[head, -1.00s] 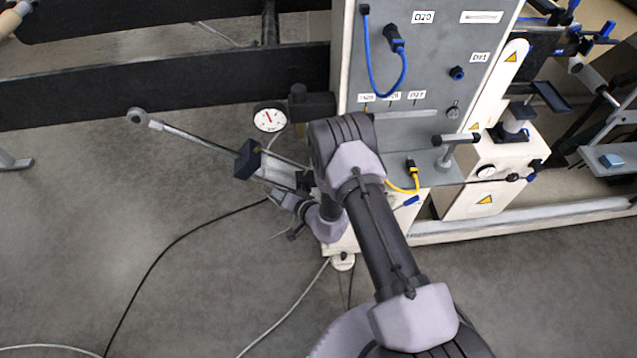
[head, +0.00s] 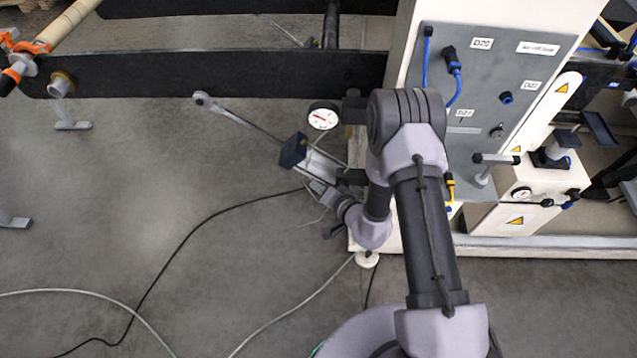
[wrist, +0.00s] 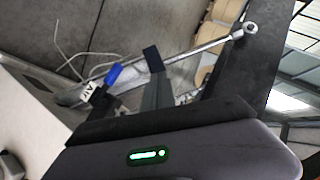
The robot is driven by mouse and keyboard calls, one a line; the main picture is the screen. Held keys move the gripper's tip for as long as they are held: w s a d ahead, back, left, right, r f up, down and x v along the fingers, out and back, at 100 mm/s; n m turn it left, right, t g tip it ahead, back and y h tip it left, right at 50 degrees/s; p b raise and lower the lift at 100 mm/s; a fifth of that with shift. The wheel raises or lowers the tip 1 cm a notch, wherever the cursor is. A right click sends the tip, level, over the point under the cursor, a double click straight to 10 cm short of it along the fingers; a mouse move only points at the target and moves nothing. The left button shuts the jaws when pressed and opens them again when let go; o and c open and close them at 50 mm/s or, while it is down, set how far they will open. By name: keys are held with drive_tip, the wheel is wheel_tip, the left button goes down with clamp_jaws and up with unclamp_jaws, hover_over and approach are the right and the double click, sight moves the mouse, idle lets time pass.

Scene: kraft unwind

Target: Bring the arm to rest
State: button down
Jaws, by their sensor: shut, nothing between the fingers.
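In the head view, my arm rises from the bottom right, bends at a high elbow and folds down to my wrist beside the machine's lower left corner. My gripper is seen from behind in the wrist view, with its narrow fingers (wrist: 152,62) together and nothing held between them. A long metal lever with a ring end (head: 202,98) reaches out to the left of the machine. It also shows in the wrist view (wrist: 208,45), beyond the fingers; whether they touch it I cannot tell. In the head view, the fingertips are hard to separate from the parts around the lever.
A machine with a grey panel (head: 470,105) stands right of my arm. A round gauge (head: 323,116) sits close to my wrist. A dark beam (head: 230,72) crosses the back. A black cable (head: 190,232) and a pale hose (head: 295,305) lie on the floor. The left floor is mostly free.

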idle(0.4)
drive_tip(key=a+r+n+g+y, duration=0.1)
drive_tip(key=a+r+y, duration=0.15)
drive_tip(key=r, duration=0.55)
drive_tip(key=a+r+g+y, duration=0.15)
drive_tip(key=a+r, duration=0.25)
drive_tip(key=r, duration=0.4)
drive_tip(key=s+r+n+g+y, duration=0.1)
drive_tip(key=s+r+n+g, duration=0.3)
drive_tip(key=s+r, duration=0.85)
drive_tip(key=s+d+r+m+g+h, duration=0.1)
drive_tip(key=s+d+r+g+h, duration=0.1)
drive_tip(key=s+d+r+h, duration=0.5)
drive_tip(key=s+d+r+m+t+h, duration=0.1)
drive_tip(key=s+d+m+t+h, duration=0.2)
drive_tip(key=s+d, duration=0.4)
drive_tip(key=d+t, duration=0.1)
drive_tip(key=d, duration=0.3)
drive_tip(key=shift+d+r+m+h, duration=0.2)
drive_tip(key=shift+r+m+h, duration=0.1)
drive_tip(key=shift+r, duration=0.1)
